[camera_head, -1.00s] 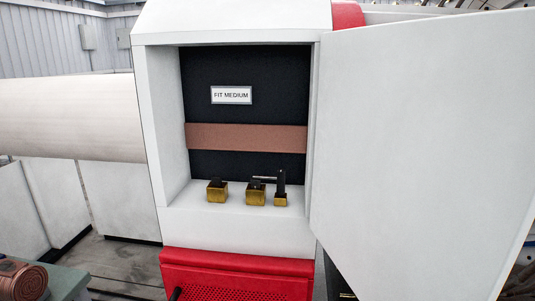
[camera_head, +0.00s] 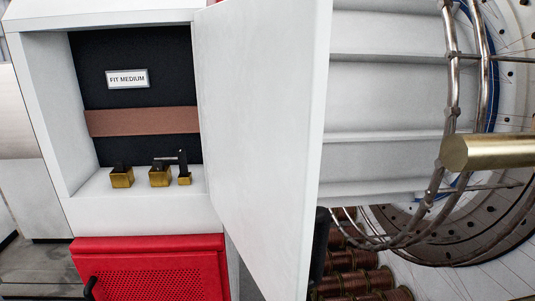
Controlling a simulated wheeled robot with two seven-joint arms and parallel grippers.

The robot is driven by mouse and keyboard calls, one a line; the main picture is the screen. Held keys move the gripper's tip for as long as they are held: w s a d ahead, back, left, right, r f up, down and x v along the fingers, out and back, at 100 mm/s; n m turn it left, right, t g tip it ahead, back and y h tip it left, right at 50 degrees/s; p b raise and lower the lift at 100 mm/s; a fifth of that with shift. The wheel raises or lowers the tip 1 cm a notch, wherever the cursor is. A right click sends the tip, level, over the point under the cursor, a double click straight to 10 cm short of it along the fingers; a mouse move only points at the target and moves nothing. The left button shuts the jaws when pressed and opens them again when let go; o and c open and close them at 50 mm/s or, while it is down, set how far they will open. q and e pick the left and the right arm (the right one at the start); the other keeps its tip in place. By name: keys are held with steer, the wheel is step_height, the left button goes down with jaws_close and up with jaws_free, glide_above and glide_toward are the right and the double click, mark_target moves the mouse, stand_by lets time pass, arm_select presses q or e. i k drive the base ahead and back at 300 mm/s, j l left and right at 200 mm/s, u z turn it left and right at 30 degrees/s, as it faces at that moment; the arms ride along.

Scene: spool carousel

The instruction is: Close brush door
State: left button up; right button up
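The brush door (camera_head: 262,130) is a large plain white panel, hinged on the right side of a white cabinet (camera_head: 140,213). It stands swung open toward me. The cabinet's opening shows a dark back wall with a "FIT MEDIUM" label (camera_head: 127,79) and a copper-brown band (camera_head: 140,121). Several brass blocks with dark tops sit on its floor, among them a left one (camera_head: 121,179) and a middle one (camera_head: 160,178). No handle shows on the door's visible face. Neither of my grippers is in view.
A red perforated panel (camera_head: 155,272) with a black handle (camera_head: 89,288) is below the cabinet. Right of the door are a large wheel with curved metal tubes (camera_head: 452,80), a brass cylinder (camera_head: 490,151) reaching in from the right edge, and copper spools (camera_head: 355,284) low down.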

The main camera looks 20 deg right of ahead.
mark_target(262, 65)
steer(key=k+l+u, duration=0.15)
steer(key=l, duration=0.3)
steer(key=k+l+u, duration=0.15)
steer(key=l, duration=0.25)
steer(key=k+l+u, duration=0.1)
steer(key=k+l, duration=0.15)
steer(key=l, duration=0.15)
steer(key=k+l+u, duration=0.15)
steer(key=l, duration=0.25)
